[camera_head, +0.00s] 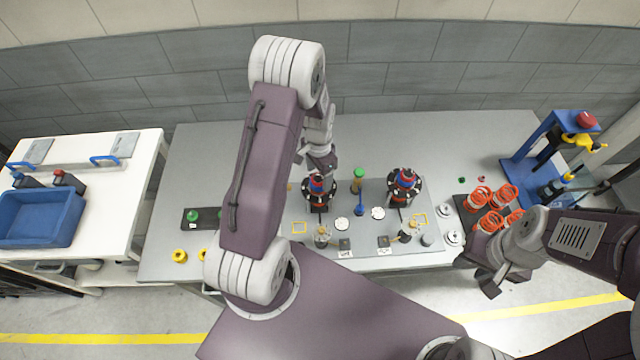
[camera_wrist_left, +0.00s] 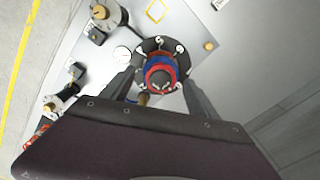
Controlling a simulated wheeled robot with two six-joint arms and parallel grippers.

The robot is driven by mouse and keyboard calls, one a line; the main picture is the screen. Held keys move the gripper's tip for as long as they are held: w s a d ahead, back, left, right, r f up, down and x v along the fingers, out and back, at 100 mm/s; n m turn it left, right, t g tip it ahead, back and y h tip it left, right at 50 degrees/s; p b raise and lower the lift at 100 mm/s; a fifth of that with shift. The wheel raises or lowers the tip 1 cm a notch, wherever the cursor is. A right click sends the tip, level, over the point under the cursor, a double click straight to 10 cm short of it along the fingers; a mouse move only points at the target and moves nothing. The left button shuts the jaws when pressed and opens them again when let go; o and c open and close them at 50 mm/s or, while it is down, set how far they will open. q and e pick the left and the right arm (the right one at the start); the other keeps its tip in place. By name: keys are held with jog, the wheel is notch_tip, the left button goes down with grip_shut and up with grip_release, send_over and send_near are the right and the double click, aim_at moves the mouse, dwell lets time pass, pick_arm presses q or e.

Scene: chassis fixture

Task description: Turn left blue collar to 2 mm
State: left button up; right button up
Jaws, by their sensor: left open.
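The left blue collar (camera_head: 317,187) is part of a stack with a red ring, on a black dial with white marks (camera_head: 331,187) at the middle of the bench. My left gripper (camera_head: 320,162) is just behind and above this stack. In the left wrist view the blue collar (camera_wrist_left: 155,62) shows around the red ring (camera_wrist_left: 161,78). The two fingers of my left gripper (camera_wrist_left: 160,84) are apart, one on each side of the stack; contact cannot be told. My right gripper (camera_head: 489,284) is off the bench's front right, its jaws unclear.
A second similar blue and red stack (camera_head: 404,178) stands to the right. A green-topped post (camera_head: 358,174) is between them. Orange coil springs (camera_head: 490,208) and a blue press (camera_head: 548,140) are at the right. A blue bin (camera_head: 40,218) is at the far left.

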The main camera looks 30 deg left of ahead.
pick_arm(q)
notch_tip(320, 180, down, 2)
jog(key=shift+f+b, duration=0.15)
jog(key=shift+b, duration=0.3)
pick_arm(e)
jog(key=shift+f, duration=0.8)
